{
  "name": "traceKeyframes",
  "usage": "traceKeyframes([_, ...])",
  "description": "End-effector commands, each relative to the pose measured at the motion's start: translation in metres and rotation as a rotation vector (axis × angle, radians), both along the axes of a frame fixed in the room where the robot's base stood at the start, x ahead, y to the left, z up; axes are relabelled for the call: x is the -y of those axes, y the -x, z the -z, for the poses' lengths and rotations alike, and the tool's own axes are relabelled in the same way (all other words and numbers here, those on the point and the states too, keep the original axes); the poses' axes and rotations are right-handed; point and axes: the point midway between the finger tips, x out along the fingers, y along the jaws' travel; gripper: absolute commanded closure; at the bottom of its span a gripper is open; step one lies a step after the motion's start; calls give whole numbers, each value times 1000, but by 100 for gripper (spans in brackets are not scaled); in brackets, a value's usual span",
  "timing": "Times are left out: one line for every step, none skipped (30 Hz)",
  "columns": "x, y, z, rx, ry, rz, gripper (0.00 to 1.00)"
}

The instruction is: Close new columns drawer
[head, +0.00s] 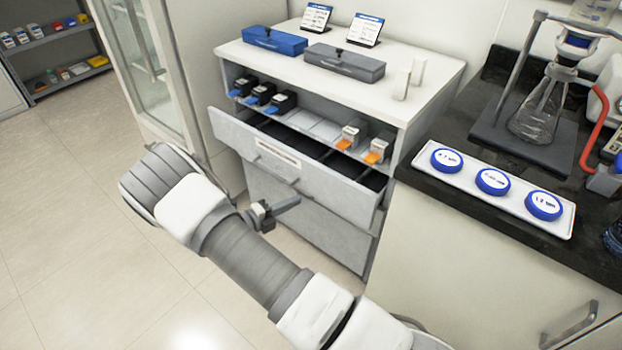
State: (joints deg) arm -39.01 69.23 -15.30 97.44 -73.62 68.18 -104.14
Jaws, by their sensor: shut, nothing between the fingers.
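The drawer (330,186) of the white cabinet is pulled out, with a pale label and a bar handle on its grey front. The label is too small to read. Dark compartments show inside it, and I see nothing in them. My gripper (296,201) is shut and empty, in front of the cabinet and below the labelled drawer's handle as seen here. It looks apart from the drawer front, but the exact gap is hard to tell. My forearm crosses the lower middle of the view.
Above the drawer, a shelf (310,124) holds black-and-blue cartridges (262,93) and orange-tipped ones (377,152). Blue (275,40) and grey (345,63) boxes sit on the cabinet top. A dark counter (432,177) with glassware stands right. A glass-door cabinet (150,80) stands left; floor there is clear.

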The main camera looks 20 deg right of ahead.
Motion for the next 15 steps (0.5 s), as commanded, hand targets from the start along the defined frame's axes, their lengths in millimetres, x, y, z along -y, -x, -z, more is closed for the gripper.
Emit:
traceKeyframes([-15,-4,4,8,58,-55,100])
traceKeyframes([-21,-5,2,13,86,-80,100])
traceKeyframes([-28,-8,-1,21,119,-108,100])
traceKeyframes([-34,-9,-2,25,139,-126,100])
traceKeyframes([-38,-10,-3,29,156,-142,100])
traceKeyframes([-43,-11,-5,35,175,-158,100])
traceKeyframes([-45,-12,-6,38,184,-166,100])
traceKeyframes([-46,-12,-6,40,191,-172,100])
traceKeyframes([-47,-13,-7,43,198,-178,100])
traceKeyframes([-47,-14,-7,43,200,-180,100])
traceKeyframes([-45,-15,-8,43,201,-180,100])
traceKeyframes([-42,-17,-7,44,202,-180,100])
traceKeyframes([-39,-19,-7,43,201,-179,100])
traceKeyframes([-35,-21,-7,43,201,-178,100])
traceKeyframes([-29,-25,-7,44,200,-176,100])
